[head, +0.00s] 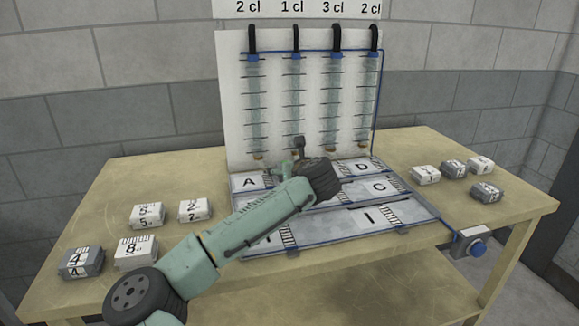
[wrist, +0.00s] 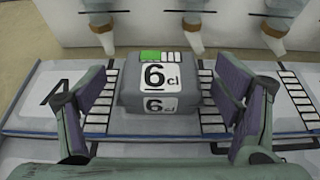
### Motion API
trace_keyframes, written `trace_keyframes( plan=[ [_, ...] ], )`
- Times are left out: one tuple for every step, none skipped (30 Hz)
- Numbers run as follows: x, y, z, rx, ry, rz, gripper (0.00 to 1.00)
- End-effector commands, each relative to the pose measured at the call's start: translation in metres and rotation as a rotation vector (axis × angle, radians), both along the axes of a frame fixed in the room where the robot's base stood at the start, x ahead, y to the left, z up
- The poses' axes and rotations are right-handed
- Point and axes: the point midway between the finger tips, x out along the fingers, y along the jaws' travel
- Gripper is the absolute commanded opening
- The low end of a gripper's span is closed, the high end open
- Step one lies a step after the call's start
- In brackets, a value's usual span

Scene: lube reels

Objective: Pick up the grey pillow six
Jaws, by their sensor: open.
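The grey pillow six (wrist: 158,90) shows in the wrist view, with "6 cl" on its top and front and a green mark on top. It sits on the lettered board (wrist: 30,115), to the right of the letter A. My gripper (wrist: 163,105) is open, with one finger to the left of the pillow and one to the right. Gaps show between the fingers and the pillow, so it is not gripped. In the head view my gripper (head: 298,155) is over the back row of the board, and my arm hides the pillow there.
An upright white panel (head: 235,110) with several clear tubes stands right behind the board. White and grey blocks lie on the table's left, including a grey block marked 4 (head: 80,262), and on its right, such as a grey block (head: 487,192). A blue button (head: 478,248) is at the front edge.

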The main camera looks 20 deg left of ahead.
Motion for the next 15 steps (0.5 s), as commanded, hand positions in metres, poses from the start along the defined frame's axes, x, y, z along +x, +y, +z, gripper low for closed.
trace_keyframes(
  plan=[
    [0.0037, 0.0024, -0.0015, -0.001, 0.002, 0.001, 0.83],
    [0.0053, 0.0031, -0.0025, 0.001, 0.002, 0.001, 0.83],
    [0.0068, 0.0038, -0.0035, 0.001, 0.001, 0.000, 0.83],
    [0.0074, 0.0042, -0.0041, 0.001, 0.001, 0.000, 0.83],
    [0.0076, 0.0045, -0.0045, 0.001, 0.001, 0.000, 0.83],
    [0.0077, 0.0045, -0.0048, 0.000, 0.000, -0.001, 0.83],
    [0.0076, 0.0045, -0.0048, 0.001, -0.001, -0.001, 0.83],
    [0.0076, 0.0044, -0.0048, 0.000, 0.000, -0.001, 0.83],
    [0.0074, 0.0044, -0.0048, 0.000, 0.000, -0.001, 0.83],
    [0.0074, 0.0044, -0.0048, 0.000, 0.000, -0.001, 0.83],
    [0.0074, 0.0044, -0.0047, 0.000, 0.000, -0.001, 0.81],
    [0.0074, 0.0044, -0.0047, 0.000, 0.000, -0.001, 0.78],
    [0.0073, 0.0043, -0.0047, 0.000, 0.000, -0.001, 0.76],
    [0.0073, 0.0043, -0.0046, 0.000, 0.000, -0.001, 0.74],
    [0.0073, 0.0043, -0.0046, 0.000, 0.000, -0.001, 0.71]
  ],
)
